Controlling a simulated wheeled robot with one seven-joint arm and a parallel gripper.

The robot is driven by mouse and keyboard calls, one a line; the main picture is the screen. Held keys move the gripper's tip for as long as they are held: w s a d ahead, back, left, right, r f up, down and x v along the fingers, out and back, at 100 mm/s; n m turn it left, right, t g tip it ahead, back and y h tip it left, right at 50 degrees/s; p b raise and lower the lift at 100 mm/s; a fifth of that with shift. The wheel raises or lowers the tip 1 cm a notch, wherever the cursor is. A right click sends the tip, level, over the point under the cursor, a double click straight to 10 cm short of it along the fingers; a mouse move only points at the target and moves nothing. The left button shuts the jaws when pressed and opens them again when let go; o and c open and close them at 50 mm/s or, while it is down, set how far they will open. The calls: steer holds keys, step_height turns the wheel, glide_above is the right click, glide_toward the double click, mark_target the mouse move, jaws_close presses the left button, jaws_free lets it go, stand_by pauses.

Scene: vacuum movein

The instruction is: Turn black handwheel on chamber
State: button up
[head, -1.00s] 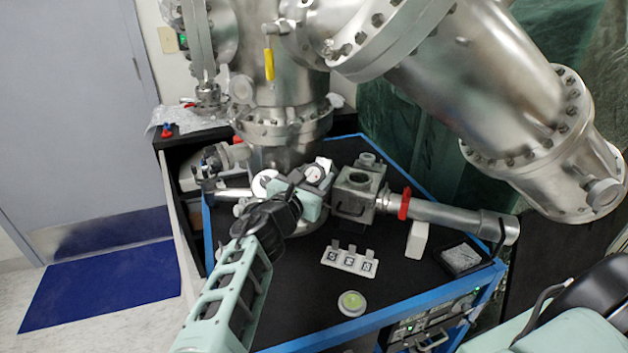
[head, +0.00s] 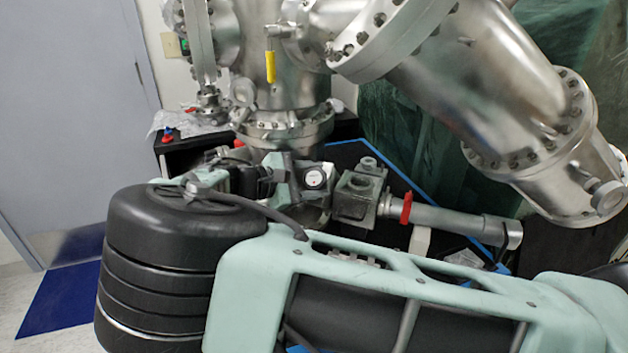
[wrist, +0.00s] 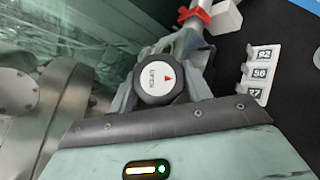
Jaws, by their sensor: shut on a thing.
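The black handwheel (wrist: 160,78) has a ribbed rim and a white face with the word OPEN and a red arrow. It shows near the middle of the wrist view, and its white face also shows in the head view (head: 315,179). My gripper (wrist: 161,90) is shut on the handwheel, with one grey finger on each side of its rim. In the head view my gripper (head: 296,178) is at the wheel, left of the grey valve block (head: 358,195) on the chamber (head: 285,75). The wheel's shaft is hidden behind it.
A horizontal metal pipe (head: 450,217) with a red clamp (head: 406,208) runs right from the block. A numbered white holder (wrist: 262,72) stands on the black table in the wrist view. My arm hides much of the table in the head view.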

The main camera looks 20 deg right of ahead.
steer(key=shift+m+g+y, duration=0.5)
steer(key=shift+m+g, duration=0.5)
steer(key=shift+m, duration=0.4)
steer(key=shift+a+m, duration=0.1)
steer(key=shift+m, duration=0.2)
steer(key=o, duration=1)
steer(key=shift+c, duration=0.2)
steer(key=b+v, duration=0.2)
steer(key=v, duration=1.5)
steer(key=shift+w+r, duration=0.2)
steer(key=shift+r, duration=0.05)
